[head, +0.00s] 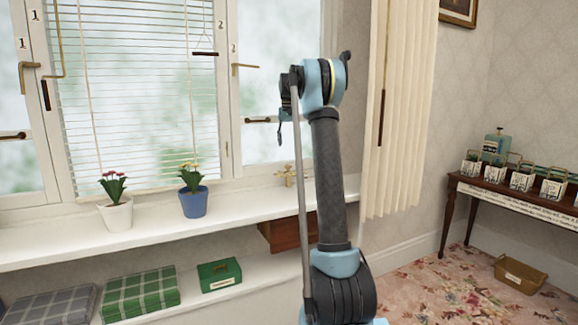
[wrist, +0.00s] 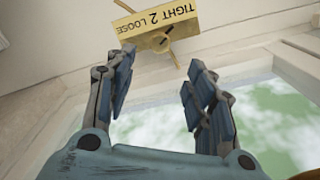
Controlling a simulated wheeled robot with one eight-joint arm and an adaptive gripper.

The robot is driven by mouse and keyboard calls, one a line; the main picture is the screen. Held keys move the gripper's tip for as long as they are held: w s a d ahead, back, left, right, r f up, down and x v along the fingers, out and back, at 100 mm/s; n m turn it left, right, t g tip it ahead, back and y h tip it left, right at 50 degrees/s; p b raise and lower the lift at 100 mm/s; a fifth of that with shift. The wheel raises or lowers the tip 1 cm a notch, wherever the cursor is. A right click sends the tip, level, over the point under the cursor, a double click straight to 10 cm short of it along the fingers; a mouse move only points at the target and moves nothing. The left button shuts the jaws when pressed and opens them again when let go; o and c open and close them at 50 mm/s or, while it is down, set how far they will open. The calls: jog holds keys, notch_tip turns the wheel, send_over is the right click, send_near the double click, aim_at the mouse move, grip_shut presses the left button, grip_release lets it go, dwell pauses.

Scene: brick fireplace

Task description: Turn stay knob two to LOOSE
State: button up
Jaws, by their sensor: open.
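Stay knob two shows in the wrist view as a brass plate (wrist: 180,18) marked TIGHT, 2 and LOOSE, its lettering upside down, with TIGHT on the right and LOOSE on the left. A small brass knob (wrist: 160,42) with thin arms sits at the plate's lower edge. I cannot tell which word it points to. My gripper (wrist: 160,62) is open, its two fingers below the plate and either side of the knob, apparently not touching it. In the head view a small brass fitting (head: 288,175) stands on the sill beside my arm.
The window sill (head: 160,228) holds a white flowerpot (head: 117,215) and a blue flowerpot (head: 193,202). Window handles (head: 243,68) and a blind (head: 140,100) are behind. A curtain (head: 400,110) hangs right of my arm. A wooden box (head: 285,234) is below the sill.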

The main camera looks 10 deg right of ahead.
aim_at(288, 168)
notch_tip(288, 168, down, 11)
jog(key=shift+r, duration=0.1)
dwell(0.3)
jog(key=shift+c, duration=0.5)
jog(key=c, duration=1)
